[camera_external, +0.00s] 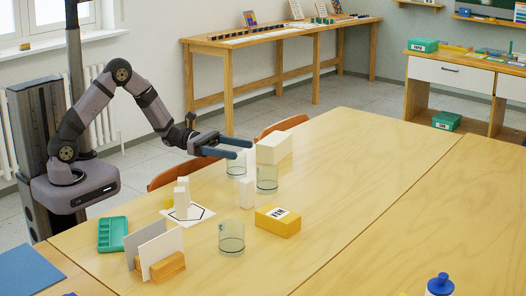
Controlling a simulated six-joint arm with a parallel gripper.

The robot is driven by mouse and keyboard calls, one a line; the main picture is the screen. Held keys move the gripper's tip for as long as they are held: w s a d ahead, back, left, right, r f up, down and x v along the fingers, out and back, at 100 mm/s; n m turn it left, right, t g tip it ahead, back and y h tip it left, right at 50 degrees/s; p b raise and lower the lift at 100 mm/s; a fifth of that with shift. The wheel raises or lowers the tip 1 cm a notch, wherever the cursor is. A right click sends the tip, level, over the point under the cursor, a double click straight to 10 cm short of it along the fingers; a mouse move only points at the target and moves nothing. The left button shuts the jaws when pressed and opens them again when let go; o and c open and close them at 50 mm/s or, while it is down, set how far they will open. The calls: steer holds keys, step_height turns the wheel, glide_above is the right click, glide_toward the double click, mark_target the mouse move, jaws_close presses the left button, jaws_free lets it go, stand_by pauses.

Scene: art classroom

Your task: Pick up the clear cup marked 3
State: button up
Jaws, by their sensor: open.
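Three clear cups stand on the wooden table (340,200). One cup (236,167) is just below my gripper's fingertips, a second cup (267,180) is to its right, and a third cup (231,238) stands nearer the front. I cannot read any number on them, so I cannot tell which is marked 3. My gripper (243,149) is open and empty, its blue-grey fingers reaching right. In this view the fingers overlap the top of the first cup; I cannot tell the height gap.
A white block (274,149) stands behind the second cup. A small white block (246,193) stands between the cups. White blocks (182,196) on a marked sheet, a yellow box (278,222), a card holder (162,267) and a green tray (112,234) are nearby.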

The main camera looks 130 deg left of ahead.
mark_target(245, 159)
steer(key=shift+f, duration=0.9)
steer(key=shift+f, duration=0.1)
steer(key=shift+f, duration=0.4)
steer(key=shift+x, duration=2.5)
steer(key=shift+c, duration=0.7)
steer(key=c, duration=1)
